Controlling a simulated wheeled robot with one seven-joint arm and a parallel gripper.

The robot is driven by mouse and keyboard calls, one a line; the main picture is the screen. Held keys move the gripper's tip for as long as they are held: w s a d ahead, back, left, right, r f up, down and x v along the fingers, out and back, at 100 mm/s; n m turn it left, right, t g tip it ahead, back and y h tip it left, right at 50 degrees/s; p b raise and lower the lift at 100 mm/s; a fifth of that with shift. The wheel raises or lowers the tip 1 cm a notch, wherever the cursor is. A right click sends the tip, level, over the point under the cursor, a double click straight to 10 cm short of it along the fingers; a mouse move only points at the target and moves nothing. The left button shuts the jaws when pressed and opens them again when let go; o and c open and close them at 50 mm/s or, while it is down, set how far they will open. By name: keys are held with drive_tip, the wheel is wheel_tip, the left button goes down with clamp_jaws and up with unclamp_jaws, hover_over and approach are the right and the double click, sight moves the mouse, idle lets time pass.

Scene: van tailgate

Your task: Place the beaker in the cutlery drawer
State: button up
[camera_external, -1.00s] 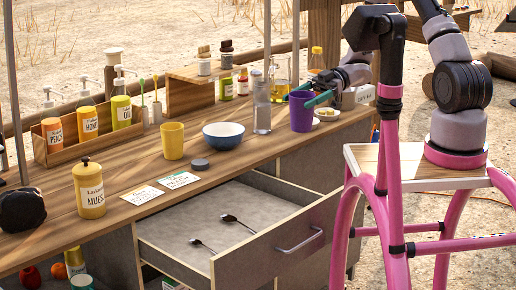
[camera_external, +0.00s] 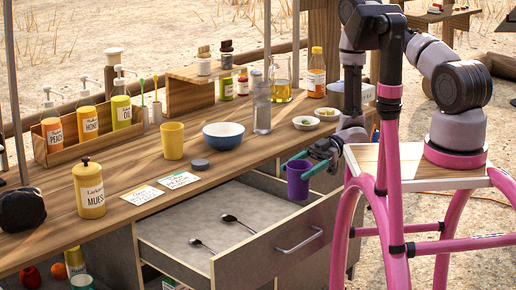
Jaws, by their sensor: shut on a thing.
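The purple beaker (camera_external: 298,180) is upright, held in the air by my gripper (camera_external: 306,168), whose green fingers are shut on it near its rim. It hangs in front of the counter's edge, over the far right end of the open cutlery drawer or just beyond; I cannot tell exactly. The drawer (camera_external: 185,228) is pulled out and holds two dark spoons, one in the middle (camera_external: 237,223) and one nearer the front (camera_external: 202,245). Much of its floor is bare.
On the counter (camera_external: 130,172) stand a yellow cup (camera_external: 173,141), a blue-rimmed bowl (camera_external: 223,135), a clear bottle (camera_external: 262,108) and a yellow muesli jar (camera_external: 90,188). Two small dishes (camera_external: 306,123) stand at the back right. The drawer front (camera_external: 285,243) has a metal handle.

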sight(299, 200)
wheel_tip(299, 200, down, 10)
idle(0.5)
drive_tip(key=o, duration=1)
drive_tip(key=shift+f, duration=0.1)
drive_tip(key=shift+o, duration=0.2)
drive_tip(key=v, duration=1.2)
drive_tip(key=shift+r, duration=0.25)
